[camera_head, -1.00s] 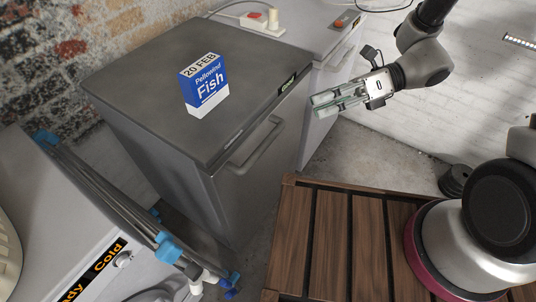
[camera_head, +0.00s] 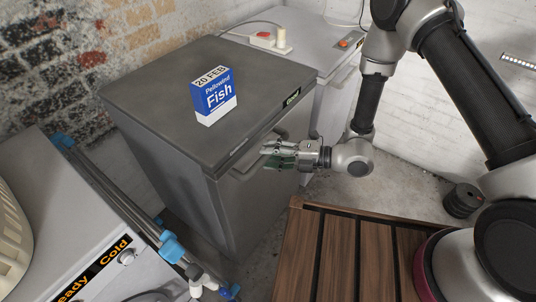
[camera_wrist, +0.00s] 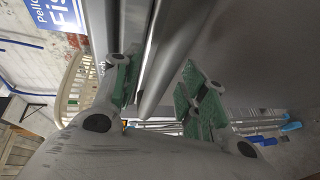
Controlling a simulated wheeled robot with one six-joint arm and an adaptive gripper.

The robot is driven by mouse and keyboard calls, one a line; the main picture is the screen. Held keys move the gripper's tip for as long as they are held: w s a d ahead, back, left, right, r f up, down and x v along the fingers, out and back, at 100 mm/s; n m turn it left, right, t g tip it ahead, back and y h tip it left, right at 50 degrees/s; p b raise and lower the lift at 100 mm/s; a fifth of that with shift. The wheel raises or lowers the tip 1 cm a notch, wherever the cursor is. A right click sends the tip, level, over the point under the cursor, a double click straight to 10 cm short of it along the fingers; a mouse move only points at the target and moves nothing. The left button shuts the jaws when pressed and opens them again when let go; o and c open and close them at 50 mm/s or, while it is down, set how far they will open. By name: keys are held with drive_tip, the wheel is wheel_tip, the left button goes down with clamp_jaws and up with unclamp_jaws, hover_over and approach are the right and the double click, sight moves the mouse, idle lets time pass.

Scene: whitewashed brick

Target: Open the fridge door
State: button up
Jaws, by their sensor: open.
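The fridge is a dark grey metal cabinet (camera_head: 135,95) at the middle left of the head view, its door shut. A bar handle (camera_head: 243,170) runs along the upper part of the door. My gripper (camera_head: 268,156) is at the handle's right part, pointing left. In the wrist view my gripper (camera_wrist: 158,95) is open, with green-padded fingers apart, and the handle bar (camera_wrist: 165,65) runs between them. I cannot tell whether a finger touches it.
A blue and white fish box (camera_head: 214,98) stands on the fridge top. A grey unit with a power strip (camera_head: 270,42) stands behind. A white machine with a "Cold" label (camera_head: 114,250) and blue-capped tubes is at left. A wooden slatted platform (camera_head: 335,250) lies in front.

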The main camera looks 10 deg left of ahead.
drive_tip(key=shift+a+f, duration=0.15)
drive_tip(key=shift+a, duration=0.5)
clamp_jaws()
